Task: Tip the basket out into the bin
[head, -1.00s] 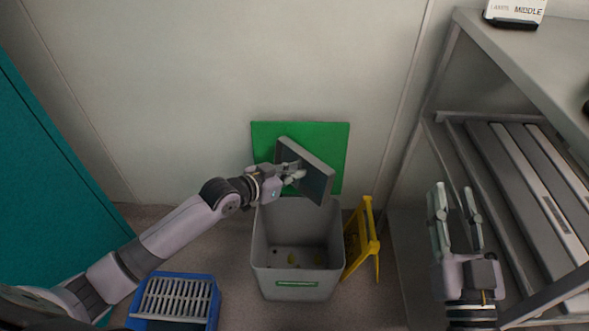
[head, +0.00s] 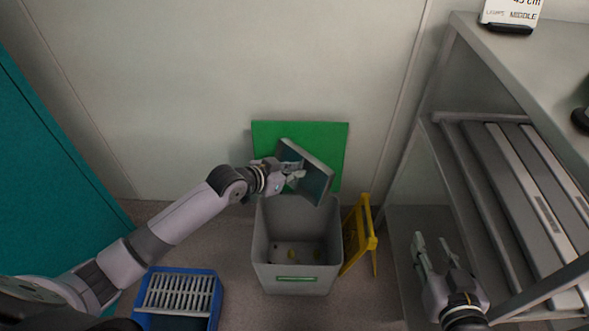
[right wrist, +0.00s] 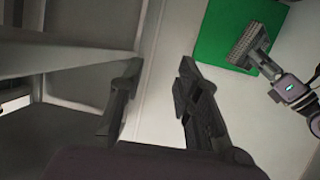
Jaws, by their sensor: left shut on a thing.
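The basket (head: 318,184), a grey shallow box, is held tilted steeply on its side above the back of the bin. My left gripper (head: 294,178) is shut on its wall. No contents show in the part of the basket I see. The bin (head: 297,287) is a grey open-topped box with a green label, upright on the floor. A few small yellowish and dark bits lie on its bottom. My right gripper (head: 432,245) is open and empty, beside the rack; its spread fingers also show in the right wrist view (right wrist: 158,70).
A green panel (head: 270,138) is on the wall behind the bin. A yellow folding stand (head: 360,240) is close to the bin's right side. A blue crate (head: 180,272) with a slatted grey insert stands at left. A grey shelf rack (head: 500,60) fills the right.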

